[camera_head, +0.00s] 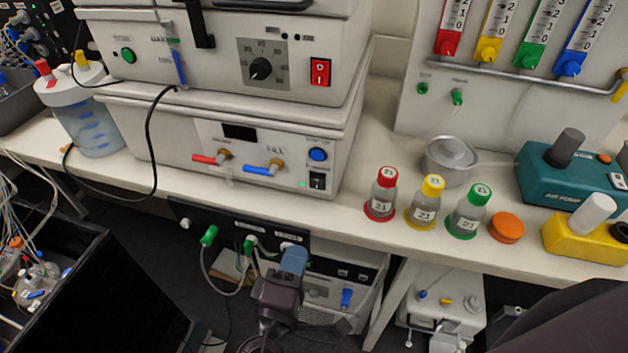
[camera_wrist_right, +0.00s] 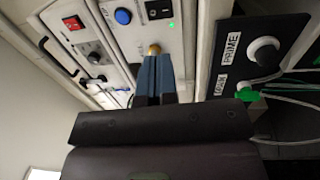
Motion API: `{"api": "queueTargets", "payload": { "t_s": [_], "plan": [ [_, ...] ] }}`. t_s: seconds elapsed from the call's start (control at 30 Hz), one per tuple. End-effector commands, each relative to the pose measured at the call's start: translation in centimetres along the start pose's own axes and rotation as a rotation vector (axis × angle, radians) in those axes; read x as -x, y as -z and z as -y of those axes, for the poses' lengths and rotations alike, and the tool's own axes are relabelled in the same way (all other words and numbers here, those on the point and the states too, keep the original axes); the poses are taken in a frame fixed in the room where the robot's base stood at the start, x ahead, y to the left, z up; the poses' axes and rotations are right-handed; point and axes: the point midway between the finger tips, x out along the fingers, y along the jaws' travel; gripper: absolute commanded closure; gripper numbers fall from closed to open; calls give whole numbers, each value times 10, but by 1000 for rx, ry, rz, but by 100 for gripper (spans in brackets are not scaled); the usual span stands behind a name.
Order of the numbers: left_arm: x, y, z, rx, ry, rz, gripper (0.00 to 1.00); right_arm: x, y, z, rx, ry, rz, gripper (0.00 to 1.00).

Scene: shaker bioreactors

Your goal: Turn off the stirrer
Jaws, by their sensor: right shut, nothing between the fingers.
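No label reading "stirrer" is legible. The upper white unit (camera_head: 215,75) has a black dial (camera_head: 261,69) and a red rocker switch (camera_head: 320,71). The lower white unit (camera_head: 180,142) has a blue button (camera_head: 318,154), a black rocker switch (camera_head: 317,181) and a lit green light. In the wrist view the black switch (camera_wrist_right: 158,9) and red switch (camera_wrist_right: 73,22) lie beyond my fingertips, apart from them. My right gripper (camera_head: 293,261), with blue fingers, is shut and empty, below the bench edge; it also shows in the wrist view (camera_wrist_right: 157,75). My left gripper is out of view.
Red- (camera_head: 381,195), yellow- (camera_head: 425,203) and green-capped bottles (camera_head: 468,212) stand near the bench's front edge. A black cable hangs across the lower unit's left side. A black panel with a PRIME knob (camera_wrist_right: 264,50) and green connectors is close to the right gripper.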

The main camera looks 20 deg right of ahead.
Motion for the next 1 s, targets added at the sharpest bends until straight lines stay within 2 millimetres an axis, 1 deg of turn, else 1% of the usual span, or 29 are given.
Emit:
{"api": "queueTargets", "payload": {
  "t_s": [0.03,0.1,0.43,0.57,0.67,0.77,1.0],
  "plan": [
    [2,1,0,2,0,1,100,2,1,-6,2,-17,3,100],
    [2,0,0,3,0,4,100,3,2,-9,6,-28,7,100],
    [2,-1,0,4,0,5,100,4,2,-8,7,-31,7,100],
    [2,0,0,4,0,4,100,-2,2,-9,7,-31,7,100],
    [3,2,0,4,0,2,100,-12,2,-10,7,-34,6,100],
    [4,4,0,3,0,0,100,-27,2,-11,7,-35,7,100],
    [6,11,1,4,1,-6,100,-70,1,-12,7,-34,7,100]
  ]
}}
